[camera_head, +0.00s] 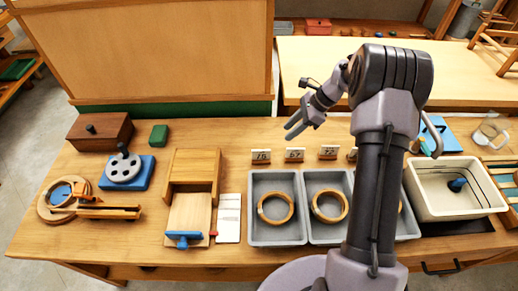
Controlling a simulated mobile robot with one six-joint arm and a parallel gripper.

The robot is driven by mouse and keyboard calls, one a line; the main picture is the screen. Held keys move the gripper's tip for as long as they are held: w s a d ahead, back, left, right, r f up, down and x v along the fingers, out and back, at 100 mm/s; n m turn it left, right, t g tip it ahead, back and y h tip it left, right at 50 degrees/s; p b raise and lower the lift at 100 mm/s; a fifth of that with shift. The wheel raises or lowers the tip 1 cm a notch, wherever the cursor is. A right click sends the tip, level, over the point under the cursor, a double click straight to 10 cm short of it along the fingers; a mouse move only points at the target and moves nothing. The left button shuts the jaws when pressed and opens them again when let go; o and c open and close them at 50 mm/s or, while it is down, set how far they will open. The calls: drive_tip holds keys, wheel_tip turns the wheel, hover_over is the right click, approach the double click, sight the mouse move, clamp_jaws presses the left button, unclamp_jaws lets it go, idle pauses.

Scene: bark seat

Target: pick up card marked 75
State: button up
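The left card (261,156) has small digits that may read 75, the middle card (294,155) seems to read 67, and the right card (328,152) seems to read in the seventies. The digits are too small to be sure which is 75. Part of another card (352,154) shows beside my arm, its number hidden. My gripper (289,131) is above and behind the cards, pointing down-left, with its fingers apart and nothing seen between them.
Grey trays (277,179) with wooden rings stand in front of the cards; my arm covers part of them. A wooden box stand (193,168) is to the left. A white basin (456,212) is to the right. Bare tabletop lies behind the cards.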

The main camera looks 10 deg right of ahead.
drive_tip(key=b, duration=0.4)
approach(261, 159)
drive_tip(key=shift+a+f, duration=0.55)
drive_tip(key=shift+a, duration=0.35)
drive_tip(key=b+x, duration=0.1)
drive_tip(key=x, duration=0.1)
drive_tip(key=b+x, duration=0.1)
drive_tip(key=x, duration=0.1)
drive_tip(key=b+x, duration=0.1)
drive_tip(key=shift+w+a+f, duration=0.15)
drive_tip(key=shift+w+a, duration=0.25)
drive_tip(key=shift+w, duration=0.05)
clamp_jaws()
